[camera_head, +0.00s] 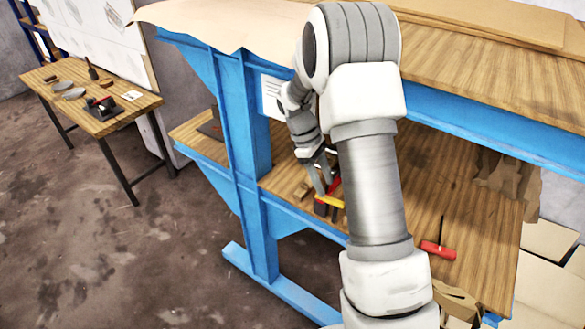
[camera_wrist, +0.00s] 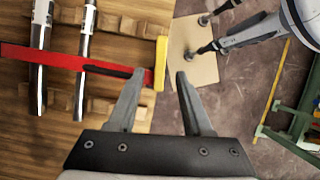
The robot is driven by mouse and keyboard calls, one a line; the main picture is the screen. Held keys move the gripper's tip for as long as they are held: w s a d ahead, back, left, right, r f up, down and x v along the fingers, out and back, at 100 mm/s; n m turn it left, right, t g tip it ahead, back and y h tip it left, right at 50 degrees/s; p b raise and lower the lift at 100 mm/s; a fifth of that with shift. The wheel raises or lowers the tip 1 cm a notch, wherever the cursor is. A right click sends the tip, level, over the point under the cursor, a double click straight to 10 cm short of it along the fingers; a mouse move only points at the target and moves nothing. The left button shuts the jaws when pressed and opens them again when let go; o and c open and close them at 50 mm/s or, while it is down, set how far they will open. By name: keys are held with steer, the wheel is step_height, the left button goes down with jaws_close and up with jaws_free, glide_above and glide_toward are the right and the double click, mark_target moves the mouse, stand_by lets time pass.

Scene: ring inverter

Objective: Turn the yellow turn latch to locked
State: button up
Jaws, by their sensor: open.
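The yellow turn latch (camera_head: 330,201) shows at the lower shelf of the blue bench, partly hidden by my arm. In the wrist view the yellow piece (camera_wrist: 160,62) stands upright in the picture at the right end of a red bar (camera_wrist: 62,58). The red bar crosses two shiny metal rods (camera_wrist: 84,62). My gripper (camera_wrist: 160,74) is open, with one finger to either side of the yellow piece in the picture. The gripper (camera_head: 324,188) is right by the latch in the head view. I cannot tell whether a finger touches it.
The lower shelf (camera_head: 400,215) holds wooden blocks (camera_head: 302,191) near the latch and a red-handled tool (camera_head: 438,250) to the right. A blue post (camera_head: 248,150) stands left of my gripper, and the bench top (camera_head: 480,75) overhangs. A side table (camera_head: 60,95) with tools stands far left.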

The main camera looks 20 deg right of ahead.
steer(key=w+a+r, duration=0.1)
steer(key=w+a, duration=0.8)
steer(key=shift+r+b, duration=0.15)
steer(key=shift+b, duration=0.3)
steer(key=shift+c, duration=0.3)
